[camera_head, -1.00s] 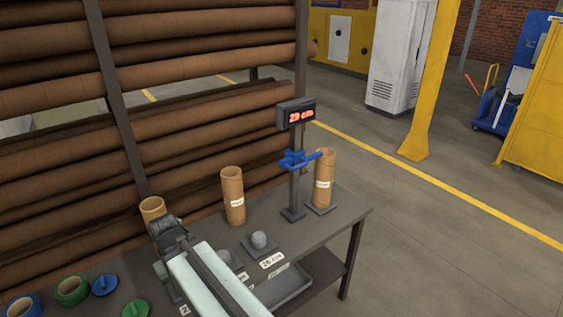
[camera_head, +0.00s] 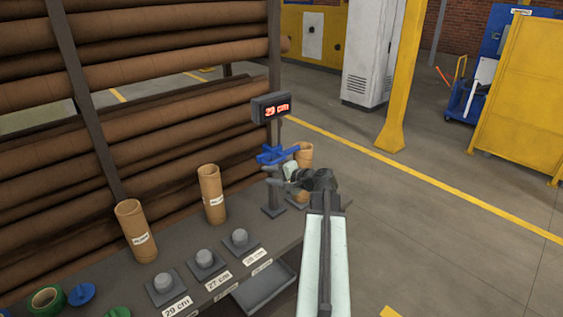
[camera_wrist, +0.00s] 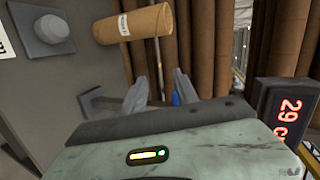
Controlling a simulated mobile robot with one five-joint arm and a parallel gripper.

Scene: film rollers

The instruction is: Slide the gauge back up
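The gauge is a dark post with a blue slider (camera_head: 276,155) part way up and a display (camera_head: 270,108) reading 29 cm. A brown tube (camera_head: 305,154) stands beside the post, mostly hidden behind my arm. My gripper (camera_head: 281,172) is just below and in front of the slider. In the wrist view my gripper (camera_wrist: 163,82) has its two fingers apart. A bit of blue (camera_wrist: 176,98) shows by the right finger; I cannot tell whether they touch. The display (camera_wrist: 288,116) is at the right edge there.
Two more tubes (camera_head: 137,232) (camera_head: 212,195) stand on the bench (camera_head: 205,235). Grey pegs (camera_head: 205,258) with length labels line its front, above a grey tray (camera_head: 262,288). A rack of long brown rolls (camera_head: 170,95) stands close behind. Open floor lies to the right.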

